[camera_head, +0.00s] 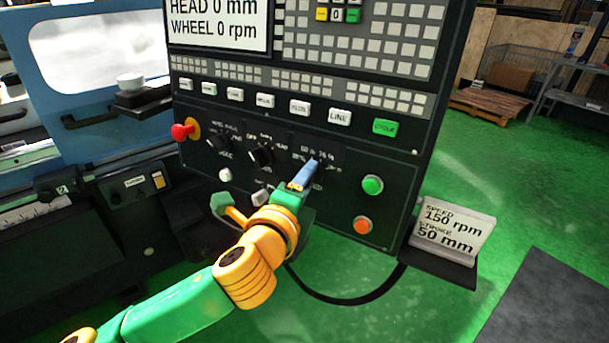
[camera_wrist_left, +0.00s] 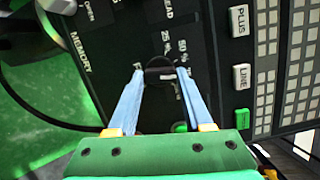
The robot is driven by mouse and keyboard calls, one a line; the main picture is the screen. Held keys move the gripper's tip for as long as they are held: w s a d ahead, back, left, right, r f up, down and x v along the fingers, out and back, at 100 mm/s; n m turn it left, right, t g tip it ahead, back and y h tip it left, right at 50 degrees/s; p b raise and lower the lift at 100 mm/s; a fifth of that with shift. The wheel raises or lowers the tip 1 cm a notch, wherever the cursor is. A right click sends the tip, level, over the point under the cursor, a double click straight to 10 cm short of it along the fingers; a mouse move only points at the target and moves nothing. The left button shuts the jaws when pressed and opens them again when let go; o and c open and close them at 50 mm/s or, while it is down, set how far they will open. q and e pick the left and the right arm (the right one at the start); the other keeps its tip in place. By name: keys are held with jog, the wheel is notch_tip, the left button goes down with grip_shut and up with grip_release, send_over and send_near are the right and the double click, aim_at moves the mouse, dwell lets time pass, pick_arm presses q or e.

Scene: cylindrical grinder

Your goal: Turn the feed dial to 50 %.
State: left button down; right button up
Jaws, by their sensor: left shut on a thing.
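The feed dial is a small black knob on the dark control panel (camera_head: 330,215). In the head view my left gripper (camera_head: 306,172) reaches it and mostly hides it. In the left wrist view the dial (camera_wrist_left: 158,64) sits between the tips of the two blue fingers of my left gripper (camera_wrist_left: 160,74), which are shut on it. Marks such as 25 % and 50 % are printed beside the dial, but the pointer's setting cannot be read. My right gripper is not in view.
A red stop button (camera_head: 181,132), two other black knobs, a green button (camera_head: 372,184) and an orange button (camera_head: 362,225) are nearby on the panel. A sign (camera_head: 452,229) reading 150 rpm and 50 mm stands at the right. A black cable hangs below.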

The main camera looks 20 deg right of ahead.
pick_arm(q)
jog(key=n+p, duration=0.2)
jog(key=n, duration=0.1)
jog(key=n+p, duration=0.1)
jog(key=n, duration=0.1)
jog(key=shift+r+g+y, duration=0.25)
jog(key=shift+g+y, duration=0.05)
jog(key=shift+g, duration=0.1)
jog(key=shift+n, duration=0.3)
jog(key=c, duration=0.5)
grip_release()
jog(key=shift+o, duration=0.9)
jog(key=shift+w+d+f, duration=0.1)
jog(key=shift+d, duration=0.05)
jog(key=b+v, duration=0.1)
jog(key=v, duration=0.6)
